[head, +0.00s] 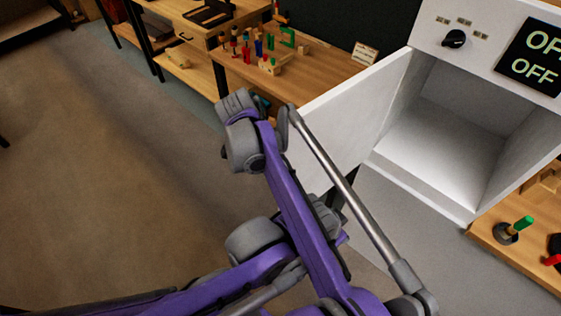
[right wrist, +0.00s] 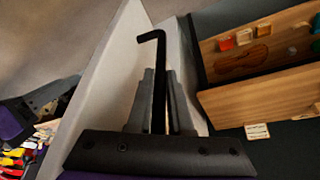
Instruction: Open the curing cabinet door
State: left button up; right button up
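The white curing cabinet (head: 470,120) stands at the right of the head view, its front opening showing an empty inside. Its door (head: 345,125) is swung wide open to the left. In the right wrist view the white door panel (right wrist: 108,75) runs up beside a black bent handle (right wrist: 159,75). My right gripper (right wrist: 160,98) has its two fingers close on either side of this handle and appears shut on it. In the head view the handle and right gripper are hidden behind my arm and the door. My left gripper is not seen.
A wooden bench (head: 225,72) with several small coloured tools stands behind the door. A wooden board (head: 525,262) with a green-handled tool (head: 515,229) is at the lower right. The cabinet has a black knob (head: 454,39) and a sign (head: 533,58). The floor at left is clear.

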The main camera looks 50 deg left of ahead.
jog(key=o, duration=0.4)
jog(key=v, duration=1.1)
jog(key=shift+s+f, duration=0.1)
jog(key=shift+s, duration=0.05)
